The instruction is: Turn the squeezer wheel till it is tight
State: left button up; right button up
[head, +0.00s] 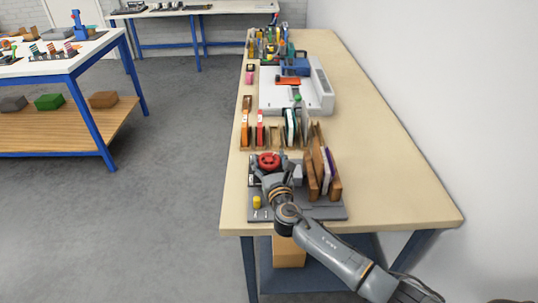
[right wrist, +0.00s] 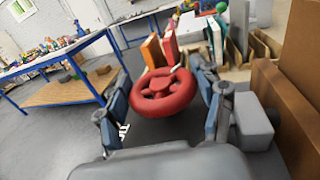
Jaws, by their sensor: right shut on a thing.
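The red squeezer wheel (head: 269,161) sits on a grey base (head: 330,212) near the front end of the long workbench. My right gripper (head: 270,168) reaches over the base from the front and has its fingers around the wheel. In the right wrist view, the red wheel (right wrist: 163,92) shows its spokes and lies between the two fingers of the right gripper (right wrist: 165,85), shut on its rim. How closely the pads touch the rim is hard to see. My left gripper is not in view.
Wooden boards (head: 322,165) stand upright just right of the wheel. A yellow knob (head: 257,202) is on the base's left. A rack of thin coloured items (head: 262,130) and a white machine (head: 310,95) stand farther back. The bench's right side (head: 400,190) is clear.

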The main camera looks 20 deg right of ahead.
jog(key=m+g+h, duration=0.1)
jog(key=m+h, duration=0.2)
jog(key=h, duration=0.1)
jog(key=shift+a+h, duration=0.15)
jog(key=shift+h, duration=0.15)
jog(key=m+g+h+b, duration=0.2)
jog(key=m+h, duration=0.1)
jog(key=h, duration=0.1)
jog(key=shift+m+g+h+b, duration=0.45)
jog(key=shift+m+g+h, duration=0.15)
jog(key=shift+g+h, duration=0.15)
jog(key=shift+r, duration=0.1)
jog(key=o, duration=1.2)
jog(key=v, duration=1.1)
jog(key=shift+s+a, duration=0.3)
